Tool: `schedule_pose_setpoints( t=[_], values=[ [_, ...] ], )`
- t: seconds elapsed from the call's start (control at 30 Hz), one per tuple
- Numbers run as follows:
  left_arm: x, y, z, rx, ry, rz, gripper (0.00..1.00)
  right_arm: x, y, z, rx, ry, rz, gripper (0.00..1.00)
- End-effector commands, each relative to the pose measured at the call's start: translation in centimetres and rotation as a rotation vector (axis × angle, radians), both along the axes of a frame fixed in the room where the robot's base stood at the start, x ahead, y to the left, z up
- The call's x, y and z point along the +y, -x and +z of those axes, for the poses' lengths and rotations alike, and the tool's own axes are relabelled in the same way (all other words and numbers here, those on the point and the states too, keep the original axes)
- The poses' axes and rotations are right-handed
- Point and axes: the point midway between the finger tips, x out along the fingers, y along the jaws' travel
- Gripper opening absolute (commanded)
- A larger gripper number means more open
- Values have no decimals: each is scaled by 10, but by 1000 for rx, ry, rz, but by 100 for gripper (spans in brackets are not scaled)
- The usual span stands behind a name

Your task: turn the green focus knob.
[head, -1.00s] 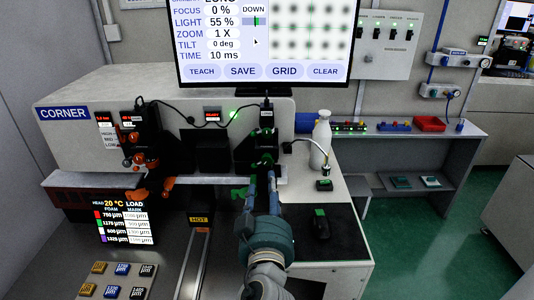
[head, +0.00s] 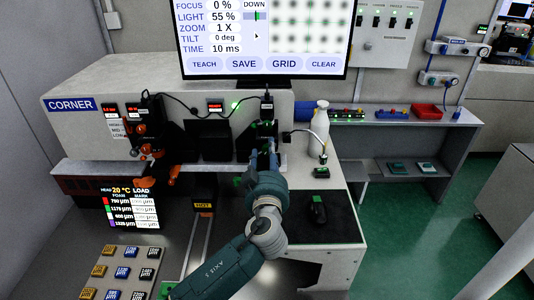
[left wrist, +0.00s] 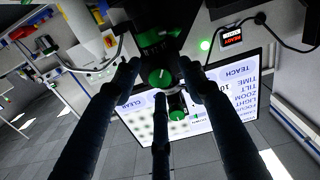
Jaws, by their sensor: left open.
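A round green knob (left wrist: 161,77) with a pale mark sits on the black camera unit (head: 265,136) in the left wrist view. A second green knob (left wrist: 178,114) lies beyond it, partly hidden by a finger. I cannot tell from a label which is the focus knob. My left gripper (head: 265,152) is open at the front of the black unit. In the left wrist view its fingers (left wrist: 160,82) spread around the first knob; I cannot tell whether they touch it. The monitor (head: 263,40) reads focus 0 %. My right gripper is not in view.
A white bottle (head: 320,132) stands right of the black unit. The orange-knobbed unit (head: 152,140) stands left. A tray of labelled blocks (head: 122,271) lies front left.

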Motion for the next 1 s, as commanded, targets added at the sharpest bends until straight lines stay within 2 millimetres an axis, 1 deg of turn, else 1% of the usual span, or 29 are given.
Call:
schedule_pose_setpoints(
  t=[0.1,0.13,0.2,0.27,0.3,0.33,0.53,0.67,0.87,1.0],
  values=[
    [0,0,0,0,0,0,42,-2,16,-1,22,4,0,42],
    [0,0,0,0,0,0,38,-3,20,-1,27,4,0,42],
    [0,0,0,0,0,0,24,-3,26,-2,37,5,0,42],
    [0,0,0,0,0,0,12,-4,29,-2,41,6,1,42],
    [0,1,0,1,0,0,4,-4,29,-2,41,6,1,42],
    [0,1,0,1,0,0,0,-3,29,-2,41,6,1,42],
    [-1,1,-2,2,-4,-1,0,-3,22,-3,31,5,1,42],
    [-1,1,-4,3,-26,-2,0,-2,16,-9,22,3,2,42],
    [-1,1,-7,3,-119,-2,0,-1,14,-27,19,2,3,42],
    [0,1,-7,3,-228,-1,0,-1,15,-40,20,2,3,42]
  ],
)
